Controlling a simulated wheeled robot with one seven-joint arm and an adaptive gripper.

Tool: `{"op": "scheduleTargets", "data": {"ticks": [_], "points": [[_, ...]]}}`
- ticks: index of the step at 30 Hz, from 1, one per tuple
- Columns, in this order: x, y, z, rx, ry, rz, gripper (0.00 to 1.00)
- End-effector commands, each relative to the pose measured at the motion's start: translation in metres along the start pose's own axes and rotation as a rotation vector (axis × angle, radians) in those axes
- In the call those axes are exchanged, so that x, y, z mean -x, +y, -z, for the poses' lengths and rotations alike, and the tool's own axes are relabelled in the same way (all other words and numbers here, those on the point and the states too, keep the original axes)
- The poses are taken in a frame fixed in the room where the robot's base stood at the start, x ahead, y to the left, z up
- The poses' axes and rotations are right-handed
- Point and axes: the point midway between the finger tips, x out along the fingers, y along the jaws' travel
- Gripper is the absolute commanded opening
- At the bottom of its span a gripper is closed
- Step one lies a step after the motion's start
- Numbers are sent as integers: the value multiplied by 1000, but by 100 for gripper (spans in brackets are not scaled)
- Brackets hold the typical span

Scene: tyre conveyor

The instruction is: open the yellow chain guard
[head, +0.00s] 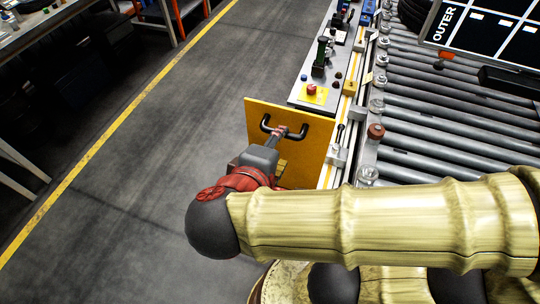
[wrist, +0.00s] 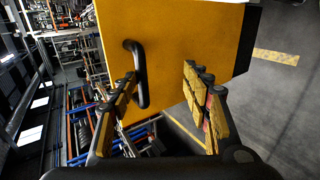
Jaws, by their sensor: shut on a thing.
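The yellow chain guard (head: 310,155) is a flat panel at the side of the roller conveyor. It stands out from the conveyor frame towards the aisle on the left, with its face towards me. It also fills the upper middle of the wrist view (wrist: 190,30). A black bar handle (head: 266,124) is on its face and shows in the wrist view (wrist: 141,75). In the wrist view my fingers (wrist: 163,82) lie either side, with the handle close to the left one. My wrist hides the panel's lower left part.
The roller conveyor (head: 450,118) runs along the right. A grey control ledge with a red button (head: 312,90) is just beyond the guard. The grey floor left of the guard is clear up to a yellow line (head: 100,142). Racks stand at the far left.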

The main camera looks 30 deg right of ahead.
Motion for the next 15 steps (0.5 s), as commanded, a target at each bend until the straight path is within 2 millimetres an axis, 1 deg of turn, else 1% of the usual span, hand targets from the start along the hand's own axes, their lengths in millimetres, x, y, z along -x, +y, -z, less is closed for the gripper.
{"op": "scheduleTargets", "data": {"ticks": [1,5,15], "points": [[2,-5,-1,8,-3,7,30],[16,-5,0,8,0,6,30],[62,-2,1,4,3,1,30]]}}
